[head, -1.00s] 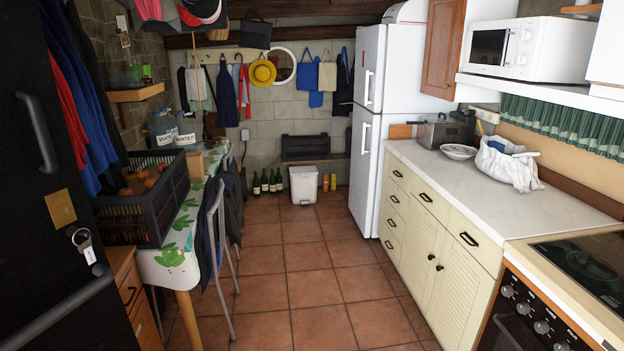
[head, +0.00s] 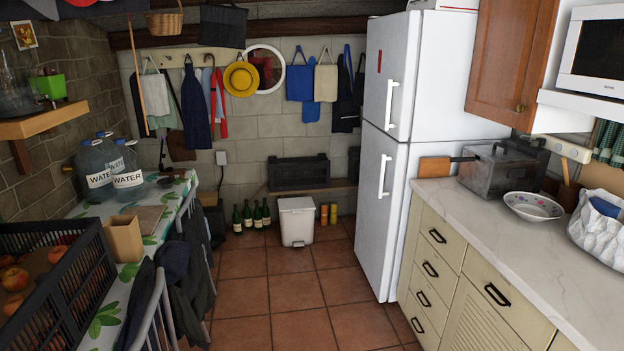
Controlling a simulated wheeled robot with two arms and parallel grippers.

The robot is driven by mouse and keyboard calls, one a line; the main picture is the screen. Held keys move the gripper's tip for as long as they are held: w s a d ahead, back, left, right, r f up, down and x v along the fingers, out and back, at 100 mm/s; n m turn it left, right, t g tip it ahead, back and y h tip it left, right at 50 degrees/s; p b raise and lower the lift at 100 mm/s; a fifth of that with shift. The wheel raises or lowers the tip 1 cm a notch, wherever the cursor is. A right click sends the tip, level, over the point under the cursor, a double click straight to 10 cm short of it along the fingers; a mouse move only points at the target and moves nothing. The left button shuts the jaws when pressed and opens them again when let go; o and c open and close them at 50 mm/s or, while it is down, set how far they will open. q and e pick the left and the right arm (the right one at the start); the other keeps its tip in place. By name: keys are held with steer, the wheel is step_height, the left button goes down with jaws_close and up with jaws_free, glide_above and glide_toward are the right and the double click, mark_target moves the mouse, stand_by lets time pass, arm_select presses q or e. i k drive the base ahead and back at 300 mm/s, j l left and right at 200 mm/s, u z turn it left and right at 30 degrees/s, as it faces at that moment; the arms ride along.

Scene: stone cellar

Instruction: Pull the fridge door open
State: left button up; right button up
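The white fridge (head: 440,80) stands right of centre against the far end of the counter. It has an upper door (head: 389,65) and a taller lower door (head: 379,215). Each door has a white vertical bar handle: the upper handle (head: 391,105) and the lower handle (head: 384,175). Both doors look shut. Neither of my grippers shows in the head view.
The tiled floor (head: 300,290) is clear up to the fridge. A marble-topped counter (head: 470,205) with drawers runs along the right. A table with a leaf-patterned cloth (head: 172,200), a black crate (head: 85,270) of apples and chairs line the left. A white bin (head: 297,225) stands at the back.

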mark_target(384, 158)
steer(key=i, duration=1.15)
steer(key=i+j+z, duration=0.15)
steer(key=i, duration=1.05)
steer(key=i+j+z, duration=0.2)
steer(key=i, duration=0.25)
steer(key=i+j+z, duration=0.2)
steer(key=i, duration=0.25)
steer(key=i+j+z, duration=0.25)
steer(key=i+j+u, duration=0.25)
steer(key=k+l, duration=0.05)
steer(key=k, duration=0.05)
